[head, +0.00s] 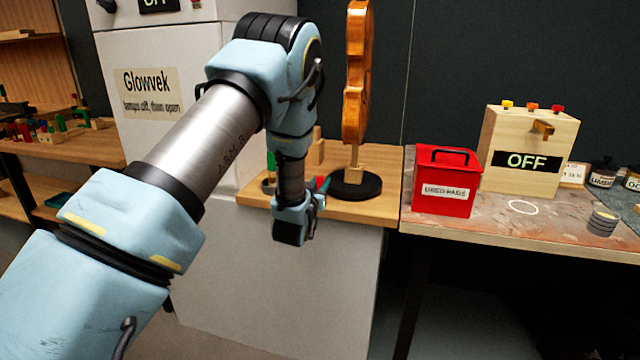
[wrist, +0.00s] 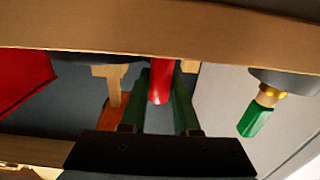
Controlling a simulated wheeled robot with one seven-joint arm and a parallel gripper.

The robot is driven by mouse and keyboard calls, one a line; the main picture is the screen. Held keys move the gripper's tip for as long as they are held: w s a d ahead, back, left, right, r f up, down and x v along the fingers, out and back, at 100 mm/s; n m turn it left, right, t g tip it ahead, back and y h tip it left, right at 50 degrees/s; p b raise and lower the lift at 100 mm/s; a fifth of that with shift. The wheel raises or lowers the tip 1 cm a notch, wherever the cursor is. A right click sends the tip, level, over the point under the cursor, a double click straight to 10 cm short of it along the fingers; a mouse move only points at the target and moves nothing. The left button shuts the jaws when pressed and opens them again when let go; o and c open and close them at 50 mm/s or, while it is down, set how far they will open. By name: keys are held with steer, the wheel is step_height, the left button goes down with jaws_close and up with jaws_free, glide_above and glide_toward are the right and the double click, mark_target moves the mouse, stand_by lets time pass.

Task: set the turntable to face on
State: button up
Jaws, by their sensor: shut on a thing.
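The turntable (head: 356,186) is a dark round disc on the wooden stand top. A post rises from it and holds a glossy orange-brown violin (head: 356,75) upright, seen nearly edge-on in the head view. My gripper (head: 321,191) is low at the left side of the turntable. In the wrist view its two dark green fingers (wrist: 160,100) are shut on a red handle (wrist: 160,82), which also shows as a small bit of red in the head view (head: 323,183). How the handle joins the disc is hidden. The disc's dark edge shows at the top of the wrist view (wrist: 80,72).
A green-handled tool (head: 270,160) stands in a dark base left of the turntable, close to my wrist. A red used-pads box (head: 447,190) stands to the right, then a wooden box (head: 526,140) marked OFF. A white cabinet (head: 160,90) is behind my arm.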

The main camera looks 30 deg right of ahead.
jaws_close()
stand_by(0.8)
